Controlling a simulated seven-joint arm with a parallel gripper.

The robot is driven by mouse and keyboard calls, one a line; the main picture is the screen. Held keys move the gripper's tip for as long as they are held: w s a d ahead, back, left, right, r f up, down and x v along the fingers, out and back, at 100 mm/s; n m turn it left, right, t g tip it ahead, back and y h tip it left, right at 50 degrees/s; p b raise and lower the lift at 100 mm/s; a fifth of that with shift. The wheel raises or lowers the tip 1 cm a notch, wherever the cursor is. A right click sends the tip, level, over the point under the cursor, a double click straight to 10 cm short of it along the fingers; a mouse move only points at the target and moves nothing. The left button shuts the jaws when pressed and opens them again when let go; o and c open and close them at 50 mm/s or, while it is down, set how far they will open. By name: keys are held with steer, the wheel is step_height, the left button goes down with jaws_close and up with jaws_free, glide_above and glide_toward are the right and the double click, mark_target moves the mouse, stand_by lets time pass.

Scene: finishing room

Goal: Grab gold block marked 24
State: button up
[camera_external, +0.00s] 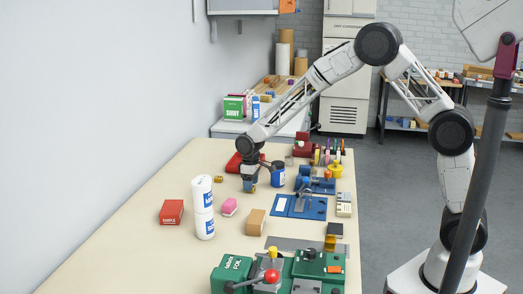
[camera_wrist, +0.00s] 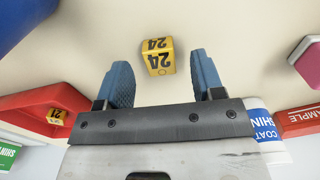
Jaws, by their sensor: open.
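The gold block marked 24 (camera_wrist: 159,56) sits on the table in the wrist view, with the number on more than one face. My gripper (camera_wrist: 160,80) is open, with its blue fingers either side of the block's line and the block just beyond the tips. The block is not held. In the external view my gripper (camera_external: 250,184) points down over the table, with a bit of gold showing at its fingertips. A second gold block (camera_wrist: 57,116), with a number that looks like 21, is by the red tray (camera_wrist: 40,98).
A blue can (camera_external: 278,174) stands close to my gripper's right. A pink block (camera_external: 229,207), white cylinders (camera_external: 204,207) and a red box (camera_external: 172,212) are nearer the front. Another gold block (camera_external: 218,179) lies to the left. The table's left front is clear.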

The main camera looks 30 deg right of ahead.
steer(key=shift+f, duration=0.75)
steer(key=c, duration=1.1)
steer(key=shift+r, duration=0.15)
steer(key=shift+r, duration=0.45)
steer(key=shift+s+r, duration=0.2)
steer(key=shift+r, duration=1.05)
steer(key=s+d, duration=0.2)
steer(key=s, duration=0.2)
steer(key=s+d+r, duration=0.1)
steer(key=s+d, duration=0.1)
steer(key=s, duration=0.3)
steer(key=s+d, duration=0.3)
steer(key=s, duration=0.2)
steer(key=shift+r, duration=0.2)
